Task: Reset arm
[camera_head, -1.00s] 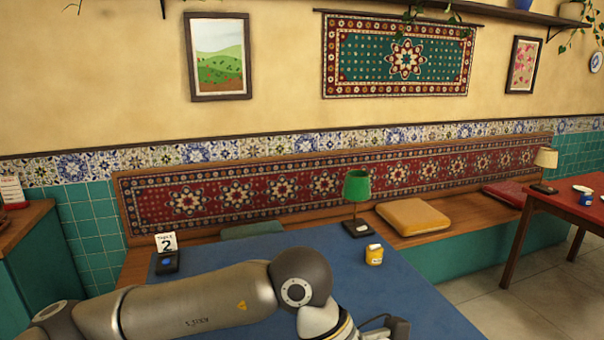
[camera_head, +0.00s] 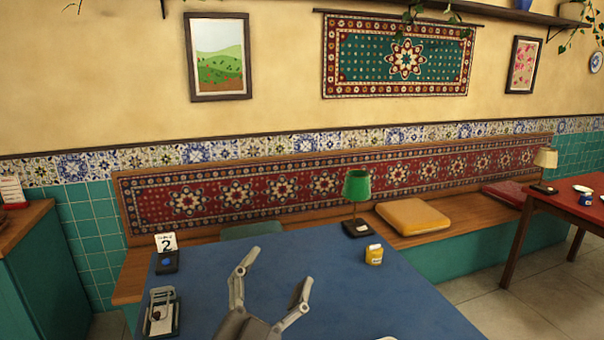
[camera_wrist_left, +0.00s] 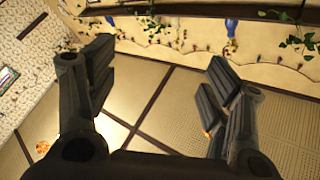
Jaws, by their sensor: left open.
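My left gripper (camera_head: 272,283) shows at the bottom middle of the head view, in front of the blue tabletop. Its two fingers are spread wide apart and point upward, with nothing between them. In the left wrist view the open fingers (camera_wrist_left: 155,95) frame only the ceiling and the upper wall. My right gripper is not in view.
The blue table (camera_head: 400,290) bears a green lamp (camera_head: 357,190), a yellow container (camera_head: 374,254), a table-number stand (camera_head: 167,258) and a metal holder (camera_head: 161,313). A bench with a yellow cushion (camera_head: 413,216) runs behind. A red table (camera_head: 570,192) stands at right.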

